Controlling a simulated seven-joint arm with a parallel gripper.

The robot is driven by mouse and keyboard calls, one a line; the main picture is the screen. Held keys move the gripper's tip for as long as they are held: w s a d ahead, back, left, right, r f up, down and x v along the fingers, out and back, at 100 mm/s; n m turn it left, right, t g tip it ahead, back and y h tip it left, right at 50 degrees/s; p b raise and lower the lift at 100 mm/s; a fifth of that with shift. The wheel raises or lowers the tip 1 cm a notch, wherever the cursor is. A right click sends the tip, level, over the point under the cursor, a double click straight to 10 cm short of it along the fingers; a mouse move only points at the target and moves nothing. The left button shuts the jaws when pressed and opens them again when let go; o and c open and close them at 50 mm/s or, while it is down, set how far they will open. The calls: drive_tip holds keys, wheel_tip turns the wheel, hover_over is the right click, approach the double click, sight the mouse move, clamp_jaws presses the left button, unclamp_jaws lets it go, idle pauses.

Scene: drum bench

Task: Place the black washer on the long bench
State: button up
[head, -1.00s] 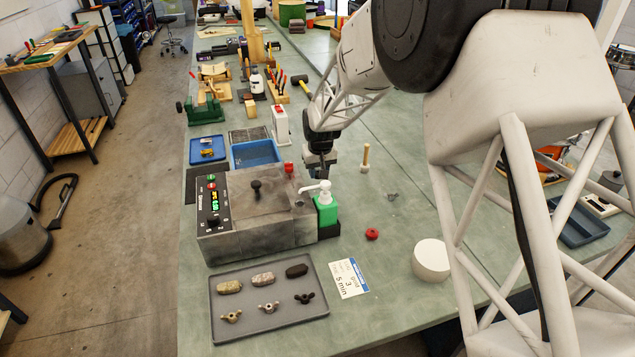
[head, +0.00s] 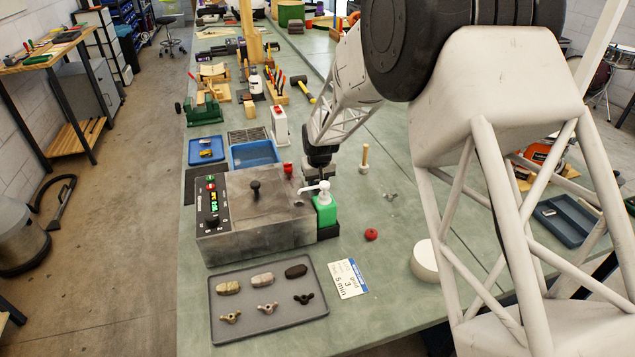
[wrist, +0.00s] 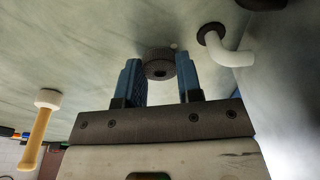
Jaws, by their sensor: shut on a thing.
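My gripper (head: 318,172) is low over the long bench (head: 390,305), just behind the green pump bottle (head: 326,208) in the head view. In the wrist view, my gripper (wrist: 158,75) has its two blue fingers on either side of a dark round ribbed piece with a centre hole, which looks like the black washer (wrist: 158,64). The fingers are shut on it. The bench surface (wrist: 60,45) lies beyond it; I cannot tell whether the washer touches the bench. In the head view the washer is hidden or too small to make out.
The grey machine box (head: 255,215) stands left of my gripper. A white bent spout (wrist: 230,55) is close on the right in the wrist view. A wooden-handled mallet (head: 364,160) stands to the right.

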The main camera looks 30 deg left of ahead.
drive_tip(key=shift+f, duration=0.15)
drive_tip(key=o, duration=0.9)
drive_tip(key=shift+o, duration=0.2)
wheel_tip(320, 180, up, 12)
drive_tip(key=s+d, duration=0.1)
drive_tip(key=shift+d, duration=0.15)
drive_tip(key=shift+s, duration=0.1)
idle(0.8)
